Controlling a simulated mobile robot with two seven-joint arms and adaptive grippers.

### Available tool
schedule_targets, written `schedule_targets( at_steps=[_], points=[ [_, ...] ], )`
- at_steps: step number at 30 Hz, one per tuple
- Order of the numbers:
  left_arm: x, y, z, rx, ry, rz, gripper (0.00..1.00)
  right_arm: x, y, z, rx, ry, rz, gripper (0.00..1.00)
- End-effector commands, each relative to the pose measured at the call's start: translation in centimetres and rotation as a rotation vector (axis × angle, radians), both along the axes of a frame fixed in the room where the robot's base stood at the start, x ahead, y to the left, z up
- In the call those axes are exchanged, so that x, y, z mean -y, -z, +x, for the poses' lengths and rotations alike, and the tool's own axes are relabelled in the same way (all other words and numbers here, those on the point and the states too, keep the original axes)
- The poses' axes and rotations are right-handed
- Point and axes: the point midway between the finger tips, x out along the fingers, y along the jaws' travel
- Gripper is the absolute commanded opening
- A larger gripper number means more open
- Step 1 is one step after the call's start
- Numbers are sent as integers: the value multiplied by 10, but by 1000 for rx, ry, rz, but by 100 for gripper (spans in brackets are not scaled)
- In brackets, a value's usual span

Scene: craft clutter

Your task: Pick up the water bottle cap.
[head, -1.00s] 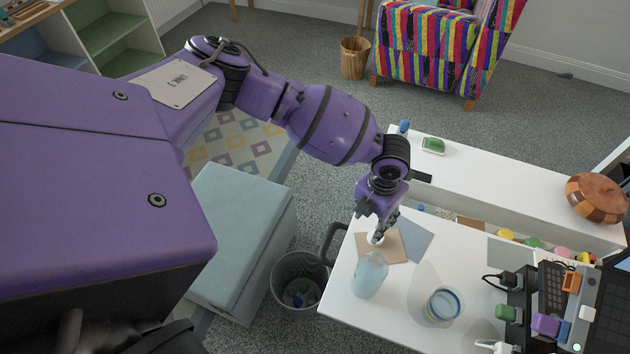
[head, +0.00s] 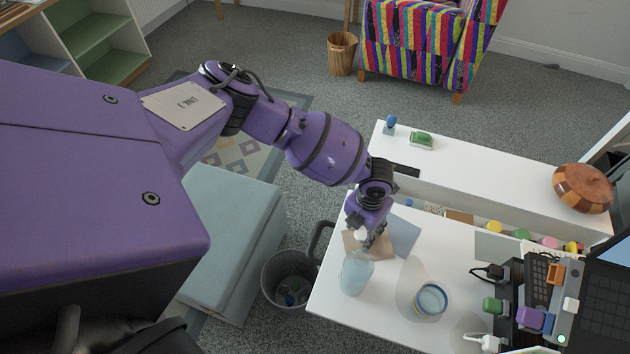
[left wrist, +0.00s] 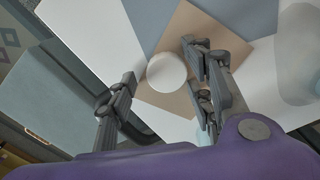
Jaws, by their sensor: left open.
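The water bottle cap, a white round disc (left wrist: 166,72), lies on a tan paper square in the left wrist view. In the head view the cap (head: 361,234) shows as a small white spot beside my fingers. My left gripper (head: 368,239) is over the tan paper at the table's left part. In the left wrist view the left gripper (left wrist: 160,62) is open, with one finger left of the cap and the other to its right. I cannot tell whether either finger touches it. A translucent pale blue bottle (head: 356,274) stands just in front of the gripper. My right gripper is not in view.
A clear round container with a blue rim (head: 431,299) stands right of the bottle. Chargers and a keyboard (head: 538,292) crowd the right side. A waste bin (head: 289,279) stands on the floor beside the white table (head: 335,292). A brown lidded bowl (head: 583,188) is at the back right.

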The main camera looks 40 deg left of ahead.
Motion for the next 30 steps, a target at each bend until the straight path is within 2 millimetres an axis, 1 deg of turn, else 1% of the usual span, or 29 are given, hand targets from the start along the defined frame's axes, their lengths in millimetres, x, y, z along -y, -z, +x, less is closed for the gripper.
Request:
schedule_targets(
  at_steps=[3, 10, 18, 21, 23, 26, 30],
  points=[
    [0, 0, -1, -1, 0, 0, 48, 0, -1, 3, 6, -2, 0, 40],
    [0, 0, 0, 0, 0, -1, 18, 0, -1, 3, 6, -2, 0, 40],
    [1, -1, 1, 2, 1, -1, 18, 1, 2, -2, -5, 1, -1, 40],
    [1, -6, 2, 4, 1, -2, 18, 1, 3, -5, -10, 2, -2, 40],
    [1, -13, 3, 5, 1, -2, 18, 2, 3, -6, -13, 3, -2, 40],
    [1, -32, 3, 8, 3, -3, 17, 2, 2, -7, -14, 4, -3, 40],
    [1, -62, 3, 8, 2, -2, 17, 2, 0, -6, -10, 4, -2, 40]
  ],
)
